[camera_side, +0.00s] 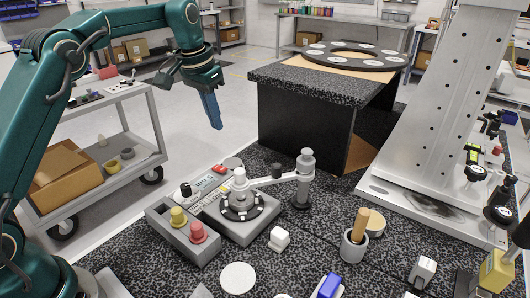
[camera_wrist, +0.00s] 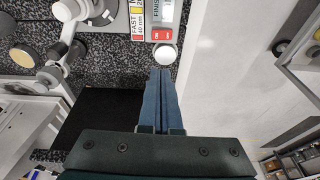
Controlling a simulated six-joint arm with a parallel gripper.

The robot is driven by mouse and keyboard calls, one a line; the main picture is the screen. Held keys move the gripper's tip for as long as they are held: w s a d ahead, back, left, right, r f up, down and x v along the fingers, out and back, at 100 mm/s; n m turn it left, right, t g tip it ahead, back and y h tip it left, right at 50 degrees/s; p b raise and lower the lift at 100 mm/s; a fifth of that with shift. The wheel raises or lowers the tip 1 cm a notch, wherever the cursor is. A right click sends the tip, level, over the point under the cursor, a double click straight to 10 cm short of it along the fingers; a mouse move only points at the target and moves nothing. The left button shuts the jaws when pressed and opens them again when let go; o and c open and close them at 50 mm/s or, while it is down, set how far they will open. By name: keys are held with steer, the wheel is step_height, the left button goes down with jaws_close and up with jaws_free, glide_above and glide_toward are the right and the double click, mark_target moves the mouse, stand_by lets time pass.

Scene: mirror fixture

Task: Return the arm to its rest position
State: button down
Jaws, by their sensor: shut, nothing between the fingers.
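My gripper (camera_side: 212,111) hangs from my green arm at the upper left of the side view, with its blue fingers pointing down. It is shut and empty, in the air above and behind the polishing fixture. In the wrist view my gripper (camera_wrist: 160,72) shows its two blue fingers pressed together, their tips just below a round white knob (camera_wrist: 165,54) in the picture. The fingers seem apart from everything around them. The mirror fixture's grey base unit (camera_side: 235,222) with a round dark plate stands on the speckled table (camera_side: 330,262).
A black speckled block (camera_side: 310,95) carrying a ring with several white discs stands behind the fixture. A tall metal angle plate (camera_side: 445,110) stands right. A grey cart (camera_side: 140,130) with a cardboard box is at left. Small items, including a cup with a wooden handle (camera_side: 353,244), lie in front.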

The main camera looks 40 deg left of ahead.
steer(key=s+d+r+t, duration=0.2)
steer(key=s+d+r, duration=0.4)
steer(key=s+r, duration=0.5)
steer(key=s+d+f+t, duration=0.1)
steer(key=s+d+f, duration=0.1)
steer(key=s+f, duration=0.8)
steer(key=s, duration=0.3)
steer(key=shift+s, duration=0.35)
